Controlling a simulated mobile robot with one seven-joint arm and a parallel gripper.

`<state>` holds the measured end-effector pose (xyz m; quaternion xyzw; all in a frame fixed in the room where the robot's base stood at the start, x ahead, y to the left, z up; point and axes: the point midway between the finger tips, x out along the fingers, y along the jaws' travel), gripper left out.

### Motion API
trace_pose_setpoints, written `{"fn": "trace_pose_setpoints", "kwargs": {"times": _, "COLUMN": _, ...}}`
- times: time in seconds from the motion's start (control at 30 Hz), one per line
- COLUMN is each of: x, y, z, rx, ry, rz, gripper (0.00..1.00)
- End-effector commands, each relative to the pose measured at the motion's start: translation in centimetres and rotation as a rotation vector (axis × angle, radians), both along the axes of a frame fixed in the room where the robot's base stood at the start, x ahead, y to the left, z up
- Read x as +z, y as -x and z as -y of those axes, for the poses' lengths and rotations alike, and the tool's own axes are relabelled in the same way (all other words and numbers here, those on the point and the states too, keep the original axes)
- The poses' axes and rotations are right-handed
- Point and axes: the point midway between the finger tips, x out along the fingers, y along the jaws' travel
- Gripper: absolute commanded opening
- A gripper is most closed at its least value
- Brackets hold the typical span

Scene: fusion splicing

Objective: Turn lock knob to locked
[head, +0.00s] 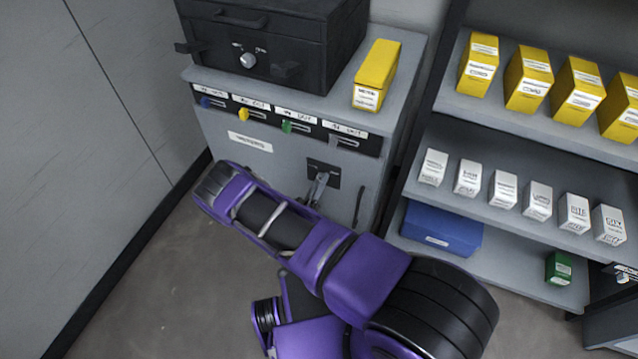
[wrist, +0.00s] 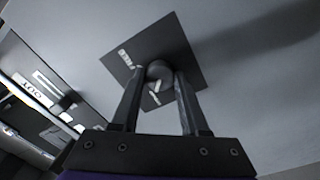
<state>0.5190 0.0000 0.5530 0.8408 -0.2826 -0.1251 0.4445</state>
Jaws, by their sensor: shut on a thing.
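The lock knob (wrist: 158,71) is a small round grey knob on a square black plate (wrist: 183,48) with white lettering, partly covered by my fingers. A pale mark shows on the knob; I cannot read which setting it points to. In the head view the black plate (head: 325,170) is on the front of the grey cabinet (head: 225,120), and the knob is hidden by my fingers. My gripper (wrist: 163,76) is shut on the knob, one finger on each side. It also shows in the head view (head: 318,184), against the plate.
A black case (head: 262,35) with its own light knob (head: 248,60) stands on the cabinet beside a yellow box (head: 376,75). Coloured tabs line slots above the plate. A handle (head: 359,205) is right of the plate. Shelves (head: 510,200) with boxes stand at right.

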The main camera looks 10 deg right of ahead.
Motion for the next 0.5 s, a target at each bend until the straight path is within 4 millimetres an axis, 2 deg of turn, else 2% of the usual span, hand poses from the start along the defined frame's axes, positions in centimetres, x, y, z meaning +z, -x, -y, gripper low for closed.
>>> {"fn": "trace_pose_setpoints", "kwargs": {"times": 0.23, "x": -0.01, "y": 0.02, "z": 0.02, "rx": 0.000, "ry": 0.002, "rz": -0.001, "gripper": 0.00}}
{"fn": "trace_pose_setpoints", "kwargs": {"times": 0.27, "x": -0.01, "y": 0.02, "z": 0.02, "rx": 0.000, "ry": 0.002, "rz": -0.001, "gripper": 0.46}}
{"fn": "trace_pose_setpoints", "kwargs": {"times": 0.4, "x": -0.01, "y": 0.02, "z": 0.02, "rx": 0.000, "ry": 0.001, "rz": -0.001, "gripper": 0.71}}
{"fn": "trace_pose_setpoints", "kwargs": {"times": 0.43, "x": -0.01, "y": 0.02, "z": 0.02, "rx": -0.001, "ry": 0.000, "rz": -0.001, "gripper": 0.74}}
{"fn": "trace_pose_setpoints", "kwargs": {"times": 0.5, "x": -0.01, "y": 0.02, "z": 0.02, "rx": -0.001, "ry": 0.000, "rz": -0.001, "gripper": 0.74}}
